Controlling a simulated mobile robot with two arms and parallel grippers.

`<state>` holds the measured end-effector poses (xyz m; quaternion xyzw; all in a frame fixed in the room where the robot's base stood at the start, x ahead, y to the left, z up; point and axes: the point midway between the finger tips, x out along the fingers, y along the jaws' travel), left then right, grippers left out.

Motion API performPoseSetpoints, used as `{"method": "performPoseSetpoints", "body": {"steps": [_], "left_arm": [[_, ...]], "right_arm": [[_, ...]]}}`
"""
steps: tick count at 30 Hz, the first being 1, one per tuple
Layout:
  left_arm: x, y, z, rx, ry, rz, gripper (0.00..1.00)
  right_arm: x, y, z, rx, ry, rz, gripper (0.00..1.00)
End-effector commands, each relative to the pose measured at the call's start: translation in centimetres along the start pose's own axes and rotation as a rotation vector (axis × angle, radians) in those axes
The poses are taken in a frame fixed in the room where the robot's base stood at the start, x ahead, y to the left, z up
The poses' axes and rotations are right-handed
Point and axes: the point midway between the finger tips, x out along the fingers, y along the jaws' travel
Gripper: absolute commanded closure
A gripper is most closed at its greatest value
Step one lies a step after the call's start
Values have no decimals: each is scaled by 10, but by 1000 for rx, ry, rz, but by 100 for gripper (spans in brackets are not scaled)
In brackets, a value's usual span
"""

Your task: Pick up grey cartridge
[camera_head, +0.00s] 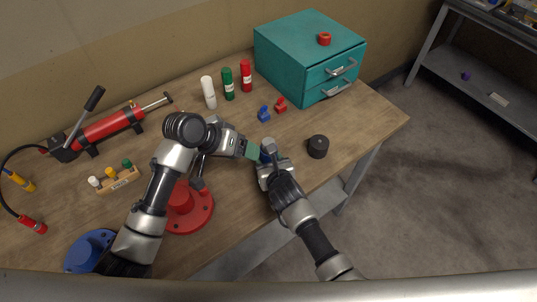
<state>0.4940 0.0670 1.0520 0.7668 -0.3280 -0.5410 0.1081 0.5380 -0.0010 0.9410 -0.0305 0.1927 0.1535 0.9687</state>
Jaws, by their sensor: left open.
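A small grey cylinder (268,145), which looks like the grey cartridge, shows between my two grippers near the table's front edge. Something blue shows just below its top; its lower part is hidden. My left gripper (253,150) reaches in from the left, open, with its teal fingertip close to the cylinder's left side. I cannot tell whether it touches. My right gripper (268,163) comes up from the lower right, right at the cylinder's lower end. Its fingers are mostly hidden, so I cannot tell whether it grips the cylinder.
A black round piece (318,147) stands to the right. Small blue (264,114) and red (281,105) pieces lie behind. White (208,92), green (228,84) and red (246,76) cylinders stand near a teal drawer cabinet (290,60). A red round base (201,218) is below my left arm.

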Motion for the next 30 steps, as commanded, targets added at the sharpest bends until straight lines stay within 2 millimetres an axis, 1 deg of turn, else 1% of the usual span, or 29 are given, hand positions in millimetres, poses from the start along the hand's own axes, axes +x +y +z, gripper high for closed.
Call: {"method": "performPoseSetpoints", "body": {"steps": [1, 5, 7, 8, 9, 12, 15, 18, 21, 23, 25, 30], "left_arm": [[-1, -5, -1, -89, -38, -14, 32], [-3, -13, -2, -351, -138, -69, 32], [-3, -9, -10, -475, -191, -124, 32], [-3, -4, -16, -519, -213, -157, 32], [-2, 7, -26, -560, -240, -210, 32], [-3, 37, -48, -597, -272, -348, 32], [-8, 59, -66, -623, -268, -482, 32], [-14, 76, -78, -645, -246, -588, 32], [-19, 85, -86, -660, -224, -658, 32], [-20, 87, -87, -665, -216, -681, 32], [-16, 85, -85, -671, -212, -696, 32], [6, 70, -74, -672, -212, -698, 32]], "right_arm": [[0, 0, 0, 0, 0, 0, 84], [0, 0, 0, 0, 0, 0, 84], [0, 0, 0, 0, 0, 0, 84], [0, 0, 0, 0, 0, 0, 84], [0, 0, 0, 0, 0, 0, 84], [0, 0, 0, 0, 0, 0, 84], [0, 0, 0, 0, 0, 0, 84], [0, 0, 0, 0, 1, -1, 84], [0, 0, 0, 0, 1, -1, 84], [0, 0, -1, 0, 1, -1, 84], [0, 0, -1, 0, 1, 0, 84], [0, 0, 0, 0, 1, 0, 84]]}}
